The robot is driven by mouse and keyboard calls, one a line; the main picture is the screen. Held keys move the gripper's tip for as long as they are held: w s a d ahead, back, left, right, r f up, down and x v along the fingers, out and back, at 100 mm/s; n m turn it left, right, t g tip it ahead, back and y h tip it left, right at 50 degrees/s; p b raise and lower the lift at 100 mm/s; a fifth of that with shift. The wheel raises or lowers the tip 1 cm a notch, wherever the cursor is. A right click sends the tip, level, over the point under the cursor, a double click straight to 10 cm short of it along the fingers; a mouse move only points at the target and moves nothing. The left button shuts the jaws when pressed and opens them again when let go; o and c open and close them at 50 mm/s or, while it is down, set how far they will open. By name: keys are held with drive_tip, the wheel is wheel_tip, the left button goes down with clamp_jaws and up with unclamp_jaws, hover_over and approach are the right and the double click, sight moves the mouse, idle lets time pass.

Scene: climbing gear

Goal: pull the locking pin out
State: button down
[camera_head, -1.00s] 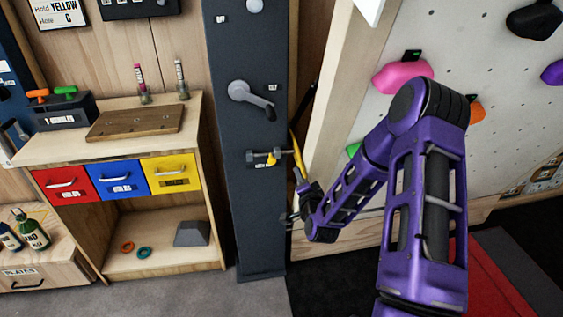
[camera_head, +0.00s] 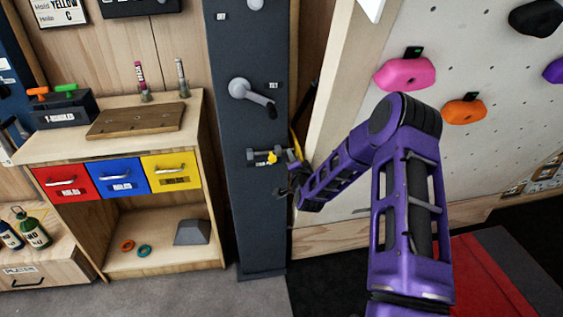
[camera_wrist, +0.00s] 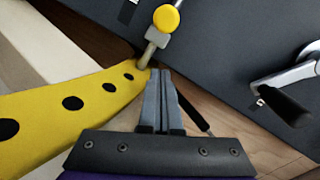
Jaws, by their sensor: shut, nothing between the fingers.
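The locking pin appears to be the grey rod (camera_head: 257,157) with a yellow knob beside it on the dark upright column (camera_head: 240,210). In the wrist view the yellow round knob (camera_wrist: 166,18) sits by a grey block, and the rod (camera_wrist: 149,52) sticks out toward my fingers. My gripper (camera_head: 287,172) is just right of and slightly below this fitting. In the wrist view its two grey fingers (camera_wrist: 160,72) are closed together and empty, their tips close to the rod's end. I cannot tell whether they touch it.
A yellow strip with black holes (camera_wrist: 70,102) lies left of my fingers in the wrist view. A grey crank handle (camera_head: 250,93) sits above the fitting. The wooden-framed climbing wall (camera_head: 465,60) stands right, and a drawer cabinet (camera_head: 55,150) left.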

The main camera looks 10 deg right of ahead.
drive_tip(key=a, duration=0.1)
drive_tip(key=a+f, duration=0.1)
drive_tip(key=a, duration=0.1)
drive_tip(key=shift+w+a+f, duration=0.15)
drive_tip(key=shift+w+f, duration=0.05)
drive_tip(key=shift+f, duration=0.15)
drive_tip(key=shift+a, duration=0.1)
drive_tip(key=a+b, duration=0.1)
drive_tip(key=a, duration=0.3)
drive_tip(key=shift+a, duration=0.25)
